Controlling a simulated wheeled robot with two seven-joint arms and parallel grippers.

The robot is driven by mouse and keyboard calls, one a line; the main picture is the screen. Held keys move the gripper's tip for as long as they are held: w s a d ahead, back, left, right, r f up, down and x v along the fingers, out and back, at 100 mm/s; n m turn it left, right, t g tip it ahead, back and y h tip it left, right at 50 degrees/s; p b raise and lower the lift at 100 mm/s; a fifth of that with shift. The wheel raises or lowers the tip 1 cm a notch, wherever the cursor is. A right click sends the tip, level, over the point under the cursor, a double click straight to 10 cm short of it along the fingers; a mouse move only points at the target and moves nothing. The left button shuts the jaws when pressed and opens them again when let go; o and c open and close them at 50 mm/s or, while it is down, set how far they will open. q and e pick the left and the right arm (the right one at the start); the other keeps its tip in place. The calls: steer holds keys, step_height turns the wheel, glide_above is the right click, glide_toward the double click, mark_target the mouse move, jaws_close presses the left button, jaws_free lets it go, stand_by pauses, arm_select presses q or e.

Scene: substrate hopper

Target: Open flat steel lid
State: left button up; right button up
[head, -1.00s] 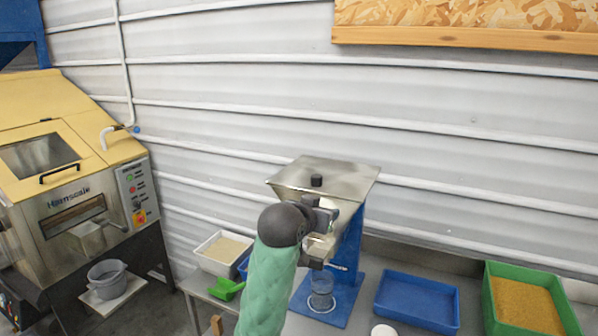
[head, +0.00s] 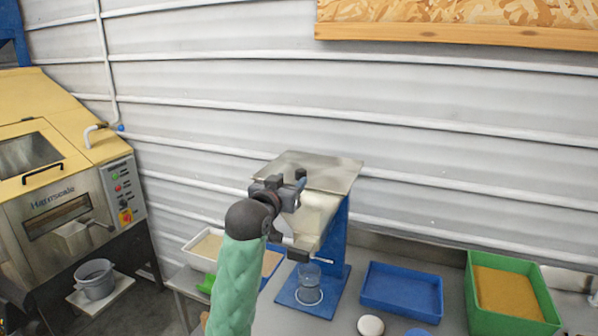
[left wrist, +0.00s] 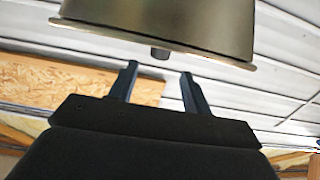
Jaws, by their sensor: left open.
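The flat steel lid (head: 325,172) lies shut on top of the steel hopper (head: 318,212), which stands on a blue stand. In the left wrist view the lid's rim (left wrist: 215,59) and dark knob (left wrist: 160,53) appear upside down. My left gripper (head: 300,182) is at the lid's front edge in the head view and covers the knob's place there. In the left wrist view its fingers (left wrist: 159,70) are apart and empty, with the knob just beyond the gap between the tips. I cannot tell if anything touches. My right gripper is not in view.
A clear beaker (head: 309,284) stands below the hopper. To the right are a blue tray (head: 400,307) and a green crate (head: 480,325) of brown material. A white tray (head: 187,247) is at left. The corrugated wall (head: 440,150) is close behind the hopper.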

mark_target(299, 172)
arm_select(q)
steer(key=p+x, duration=0.4)
steer(key=x, duration=0.2)
steer(key=shift+w+r, duration=0.2)
steer(key=shift+w+d+f, duration=0.15)
steer(key=shift+w+d, duration=0.1)
steer(key=shift+w, duration=0.4)
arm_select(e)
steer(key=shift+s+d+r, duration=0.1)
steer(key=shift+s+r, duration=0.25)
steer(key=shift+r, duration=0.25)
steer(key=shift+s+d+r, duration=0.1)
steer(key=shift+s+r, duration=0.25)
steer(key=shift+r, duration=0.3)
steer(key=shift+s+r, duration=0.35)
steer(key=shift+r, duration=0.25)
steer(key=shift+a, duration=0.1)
arm_select(q)
jaws_close()
